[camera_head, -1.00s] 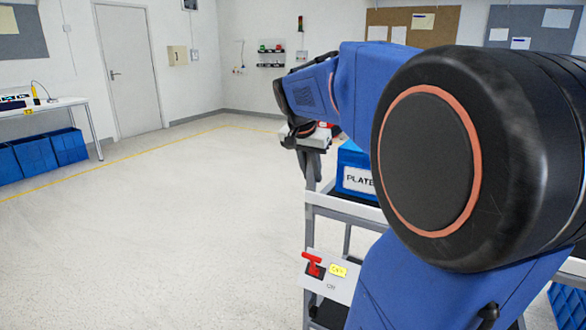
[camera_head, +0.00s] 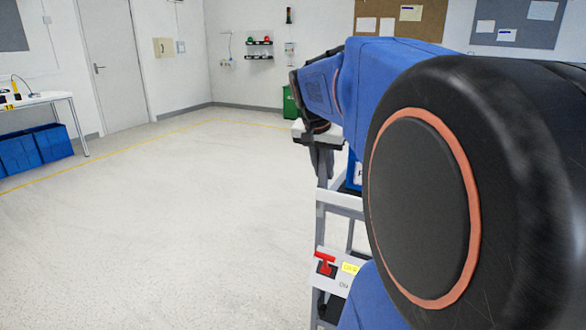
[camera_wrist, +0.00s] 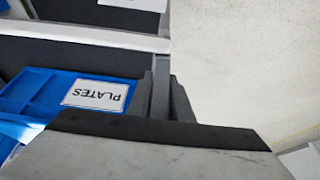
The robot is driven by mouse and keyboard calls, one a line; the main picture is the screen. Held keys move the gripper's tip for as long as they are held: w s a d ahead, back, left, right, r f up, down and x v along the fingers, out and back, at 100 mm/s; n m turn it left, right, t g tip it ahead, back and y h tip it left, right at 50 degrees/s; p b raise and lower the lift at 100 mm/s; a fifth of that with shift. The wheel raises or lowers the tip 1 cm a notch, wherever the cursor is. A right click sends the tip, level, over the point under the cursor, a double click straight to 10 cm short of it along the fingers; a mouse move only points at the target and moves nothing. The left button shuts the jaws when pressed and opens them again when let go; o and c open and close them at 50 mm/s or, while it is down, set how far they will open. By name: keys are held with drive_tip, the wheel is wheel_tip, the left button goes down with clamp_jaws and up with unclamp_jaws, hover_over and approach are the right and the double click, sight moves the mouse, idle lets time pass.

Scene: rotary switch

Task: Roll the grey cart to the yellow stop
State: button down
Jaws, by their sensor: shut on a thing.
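The grey cart (camera_head: 338,201) stands at the lower right in the head view, partly hidden by my arm. Its front carries a white panel with a red switch handle (camera_head: 325,264) and a yellow label (camera_head: 350,268). My gripper (camera_head: 321,165) is shut on the cart at its near upper frame; the exact grip is hard to make out. In the wrist view my gripper (camera_wrist: 160,92) points down beside the cart's light rail (camera_wrist: 90,37). A blue bin marked PLATES (camera_wrist: 35,88) rides on the cart. I cannot make out a yellow stop.
Open pale floor (camera_head: 180,240) lies left of the cart. A yellow floor line (camera_head: 90,160) runs along the left and back. A table (camera_head: 45,98) with blue crates (camera_head: 35,148) stands at left. A green bin (camera_head: 290,102) stands by the back wall.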

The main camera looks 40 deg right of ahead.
drive_tip(key=c, duration=1.6)
unclamp_jaws()
drive_tip(key=shift+s+d, duration=0.1)
drive_tip(key=shift+s, duration=0.2)
drive_tip(key=v, duration=1.7)
drive_tip(key=shift+r, duration=0.25)
drive_tip(key=s+a+f+n+t+y, duration=0.1)
drive_tip(key=s+a+f+n, duration=0.1)
drive_tip(key=a+f+n, duration=0.2)
drive_tip(key=s+a+f+n+t+y, duration=0.1)
drive_tip(key=a+f+n, duration=0.4)
drive_tip(key=a+f, duration=0.6)
drive_tip(key=s+a+f+n+t+y, duration=0.1)
drive_tip(key=s+a+f+n, duration=0.3)
drive_tip(key=f, duration=1.1)
drive_tip(key=shift+a+f+n+y, duration=0.25)
drive_tip(key=shift+a+y, duration=0.1)
drive_tip(key=shift+a, duration=0.6)
drive_tip(key=shift+a+f+n+y, duration=0.1)
drive_tip(key=shift+a+n+y, duration=0.2)
drive_tip(key=shift+a, duration=0.65)
